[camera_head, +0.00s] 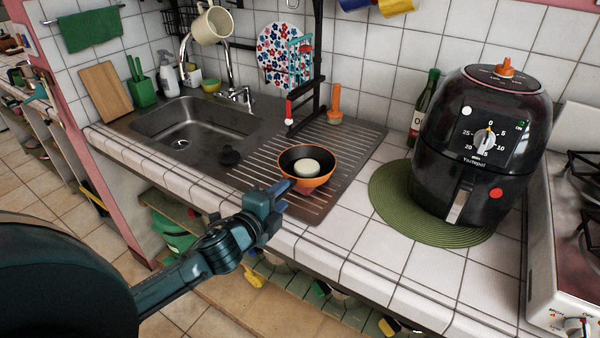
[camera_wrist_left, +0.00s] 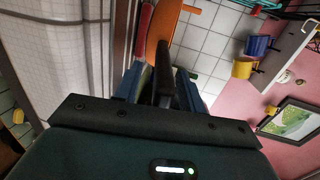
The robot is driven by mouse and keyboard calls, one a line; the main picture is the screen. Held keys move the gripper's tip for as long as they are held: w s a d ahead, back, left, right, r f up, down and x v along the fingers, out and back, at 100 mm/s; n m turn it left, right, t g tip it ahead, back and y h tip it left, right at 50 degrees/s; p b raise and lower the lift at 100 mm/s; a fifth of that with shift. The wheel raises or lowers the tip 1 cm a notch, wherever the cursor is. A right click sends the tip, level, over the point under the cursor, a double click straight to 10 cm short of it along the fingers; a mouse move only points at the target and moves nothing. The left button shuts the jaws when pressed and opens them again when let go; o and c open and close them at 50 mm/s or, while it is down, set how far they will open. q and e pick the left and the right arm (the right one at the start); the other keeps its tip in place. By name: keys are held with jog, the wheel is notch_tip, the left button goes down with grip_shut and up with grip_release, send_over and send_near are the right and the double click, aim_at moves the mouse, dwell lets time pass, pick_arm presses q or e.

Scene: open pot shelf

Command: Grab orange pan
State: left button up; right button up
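The orange pan (camera_head: 318,181) sits on the metal drainboard beside the sink, with a dark inside and a round pale thing in it. My left gripper (camera_head: 277,192) is at the pan's near left side. In the left wrist view, the pan's orange side (camera_wrist_left: 158,28) shows beyond the left gripper (camera_wrist_left: 161,85). A dark handle (camera_wrist_left: 165,68) lies between its two blue fingers, which look spread, with a gap to the handle. In the head view the gripper hides the handle. My right gripper is not in view.
A black air fryer (camera_head: 475,140) stands on a green round mat (camera_head: 395,205) to the right. Tiled counter edge runs in front; a shelf lies below.

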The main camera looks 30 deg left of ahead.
pick_arm(q)
jog(key=shift+w+f, duration=0.1)
jog(key=shift+w, duration=0.35)
grip_shut()
dwell(0.3)
